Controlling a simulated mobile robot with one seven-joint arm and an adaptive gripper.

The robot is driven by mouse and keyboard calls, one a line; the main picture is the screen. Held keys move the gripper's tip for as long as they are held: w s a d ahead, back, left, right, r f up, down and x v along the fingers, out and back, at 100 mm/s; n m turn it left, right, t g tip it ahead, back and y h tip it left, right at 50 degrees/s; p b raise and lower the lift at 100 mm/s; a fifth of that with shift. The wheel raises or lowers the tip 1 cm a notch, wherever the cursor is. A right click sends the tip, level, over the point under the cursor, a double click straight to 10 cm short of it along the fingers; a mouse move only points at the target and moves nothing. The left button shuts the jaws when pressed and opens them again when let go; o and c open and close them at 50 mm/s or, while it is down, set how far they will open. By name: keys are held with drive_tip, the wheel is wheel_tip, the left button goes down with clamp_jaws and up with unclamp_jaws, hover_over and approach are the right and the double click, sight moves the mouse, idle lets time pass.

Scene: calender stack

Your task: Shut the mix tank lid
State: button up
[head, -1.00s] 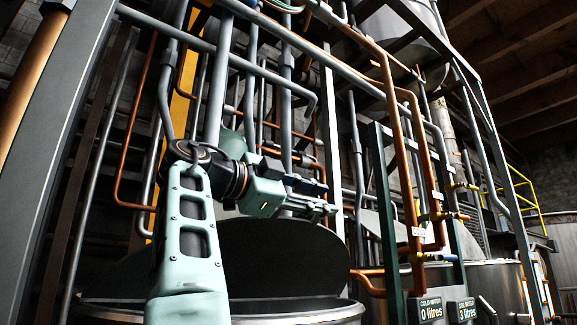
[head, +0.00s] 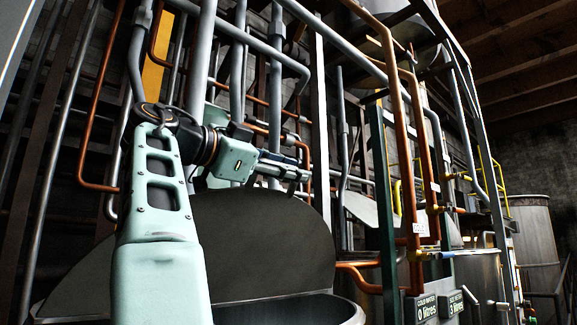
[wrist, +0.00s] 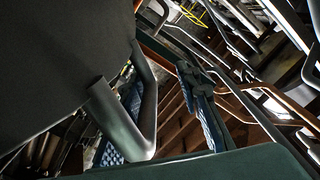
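The mix tank lid (head: 262,240) is a dark round disc standing tilted up at the back of the tank (head: 335,312), whose metal rim shows at the bottom of the head view. In the wrist view the dark lid (wrist: 60,60) fills the left, with a bent grey tube handle (wrist: 143,140) on it. My gripper (head: 297,172) is above the lid's upper edge in the head view. In the wrist view my gripper (wrist: 160,85) has its blue-padded fingers apart. The handle partly hides the left finger; I cannot tell whether that finger passes through the loop.
Grey and copper pipes (head: 400,130) stand behind and to the right of the tank. A green post (head: 383,200) and signs reading 0 litres (head: 421,308) and 3 litres (head: 452,305) are at right. Another metal tank (head: 535,240) stands further right.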

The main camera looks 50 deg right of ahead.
drive_tip(key=shift+a, duration=0.1)
drive_tip(key=a, duration=1.2)
drive_tip(key=shift+w+a, duration=0.15)
drive_tip(key=shift+w, duration=0.25)
idle(0.5)
idle(0.7)
